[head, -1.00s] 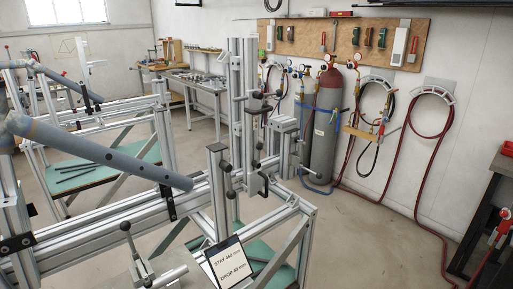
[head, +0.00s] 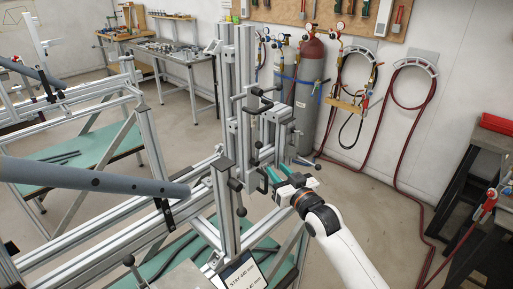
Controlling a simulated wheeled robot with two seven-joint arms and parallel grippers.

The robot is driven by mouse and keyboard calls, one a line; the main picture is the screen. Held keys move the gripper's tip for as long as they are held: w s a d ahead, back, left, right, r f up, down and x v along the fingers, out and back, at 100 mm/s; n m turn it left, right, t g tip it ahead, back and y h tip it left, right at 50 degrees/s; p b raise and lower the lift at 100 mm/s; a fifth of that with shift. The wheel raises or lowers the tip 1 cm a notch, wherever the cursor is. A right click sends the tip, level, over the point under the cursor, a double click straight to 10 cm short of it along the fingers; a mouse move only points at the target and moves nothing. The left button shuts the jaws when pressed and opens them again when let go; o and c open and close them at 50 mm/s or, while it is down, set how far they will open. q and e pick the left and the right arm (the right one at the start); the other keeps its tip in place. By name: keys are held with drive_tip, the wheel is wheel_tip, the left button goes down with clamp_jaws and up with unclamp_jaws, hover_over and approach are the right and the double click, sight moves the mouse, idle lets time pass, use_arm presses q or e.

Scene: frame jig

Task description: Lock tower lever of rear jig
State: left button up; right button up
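The rear jig's tower (head: 238,110) is an upright of grey aluminium profiles at the middle of the head view. Clamps with black handles and ball-ended levers are fixed on it; one dark lever (head: 302,161) sticks out low on its right side. My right gripper (head: 291,169) is just right of the tower's lower clamps, close to that lever. Its fingers look apart and nothing shows between them. Whether it touches the lever cannot be told. My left gripper is not in view.
A long grey tube (head: 95,178) lies across the jig from the left. A sign card (head: 243,272) stands at the front. Gas cylinders (head: 308,85) and red hoses (head: 398,130) are by the wall behind.

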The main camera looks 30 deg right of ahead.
drive_tip(key=w+p, duration=0.2)
drive_tip(key=w, duration=0.9)
drive_tip(key=shift+w, duration=0.15)
drive_tip(key=shift+f, duration=0.1)
clamp_jaws()
